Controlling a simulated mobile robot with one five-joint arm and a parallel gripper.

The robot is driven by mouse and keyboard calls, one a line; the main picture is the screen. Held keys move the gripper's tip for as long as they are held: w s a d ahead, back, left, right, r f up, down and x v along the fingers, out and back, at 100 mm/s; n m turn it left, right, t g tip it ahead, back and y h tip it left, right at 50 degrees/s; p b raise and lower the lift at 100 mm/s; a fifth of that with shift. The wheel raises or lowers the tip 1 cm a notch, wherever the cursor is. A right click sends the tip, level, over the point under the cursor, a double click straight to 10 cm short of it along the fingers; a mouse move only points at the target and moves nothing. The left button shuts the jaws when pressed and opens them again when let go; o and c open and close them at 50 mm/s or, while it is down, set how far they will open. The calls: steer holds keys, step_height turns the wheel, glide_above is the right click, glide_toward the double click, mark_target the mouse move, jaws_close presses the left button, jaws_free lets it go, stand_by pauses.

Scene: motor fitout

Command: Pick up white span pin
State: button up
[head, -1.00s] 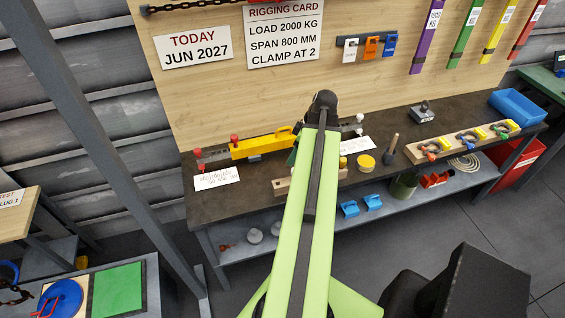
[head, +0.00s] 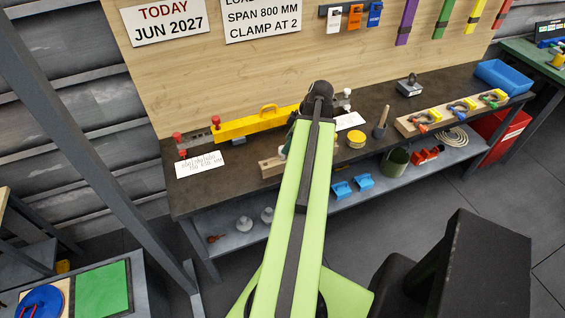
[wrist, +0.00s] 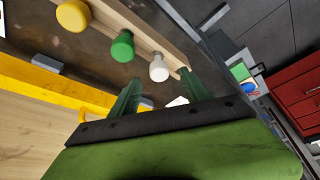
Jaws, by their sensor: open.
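The white span pin (wrist: 159,68) stands in a wooden rack (wrist: 180,45), beside a green pin (wrist: 122,47) and a yellow pin (wrist: 73,15). My gripper (wrist: 158,78) is open and empty in the wrist view. Its two green fingers point toward the rack, and the white pin's rounded head shows between and just beyond their tips. I cannot tell whether the fingers touch it. In the head view the rack (head: 271,168) lies on the dark bench, partly hidden behind my green arm.
A yellow beam (head: 245,124) with red pins at its left end lies behind the rack. A wooden board stands behind.

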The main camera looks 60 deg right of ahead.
mark_target(283, 157)
steer(key=shift+x, duration=0.85)
steer(key=b+x, duration=0.5)
steer(key=shift+d+f, duration=0.15)
steer(key=shift+f, duration=0.05)
steer(key=shift+s+r, duration=0.1)
steer(key=shift+r, duration=0.1)
jaws_close()
